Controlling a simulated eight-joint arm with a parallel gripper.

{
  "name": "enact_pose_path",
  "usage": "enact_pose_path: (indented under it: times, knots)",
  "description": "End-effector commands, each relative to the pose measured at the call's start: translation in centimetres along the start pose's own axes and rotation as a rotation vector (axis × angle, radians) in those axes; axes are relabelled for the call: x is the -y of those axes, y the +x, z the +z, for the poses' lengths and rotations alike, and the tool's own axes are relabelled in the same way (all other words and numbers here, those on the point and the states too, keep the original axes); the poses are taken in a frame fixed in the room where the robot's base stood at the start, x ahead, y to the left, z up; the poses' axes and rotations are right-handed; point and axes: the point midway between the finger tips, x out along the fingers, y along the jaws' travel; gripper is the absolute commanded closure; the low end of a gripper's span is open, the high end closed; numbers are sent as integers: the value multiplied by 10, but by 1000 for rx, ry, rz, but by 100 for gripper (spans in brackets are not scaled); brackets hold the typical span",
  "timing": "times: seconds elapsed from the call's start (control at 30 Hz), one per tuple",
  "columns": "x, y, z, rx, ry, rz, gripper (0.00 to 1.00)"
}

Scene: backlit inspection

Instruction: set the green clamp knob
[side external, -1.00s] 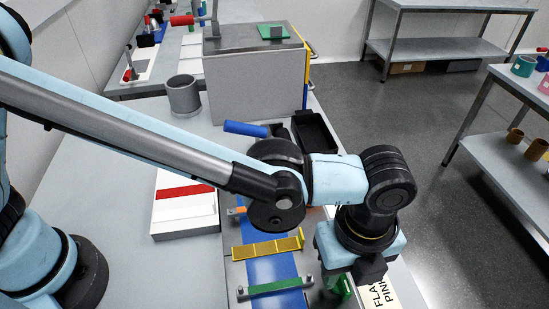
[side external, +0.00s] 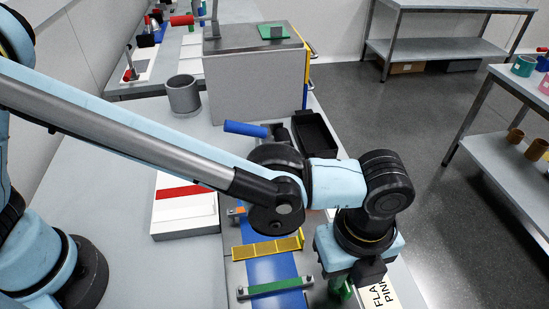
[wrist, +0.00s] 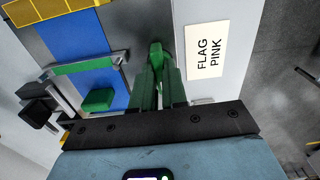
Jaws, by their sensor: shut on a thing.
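The green clamp knob (wrist: 156,48) shows in the wrist view at the tips of my gripper (wrist: 158,66), beside the right end of a green clamp bar (wrist: 86,65). The fingers, which also look green, are shut on the knob. Their tips partly hide it, so its exact angle cannot be told. I cannot tell finger from knob there.
The bar crosses a blue strip (side external: 262,269). A yellow bar (side external: 266,246) crosses it farther back. A green block (wrist: 98,100) lies on the strip. A "FLAG PINK" label (wrist: 208,50) is close to the right of the knob. A black tray (side external: 315,133) stands farther back.

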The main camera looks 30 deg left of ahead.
Motion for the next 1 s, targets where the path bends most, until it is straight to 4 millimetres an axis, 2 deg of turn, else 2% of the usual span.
enact_pose_path:
  times: [0.27,1.0]
  knots:
    - [0,0,0,1,-138,2,100]
    - [0,0,0,1,-826,1,100]
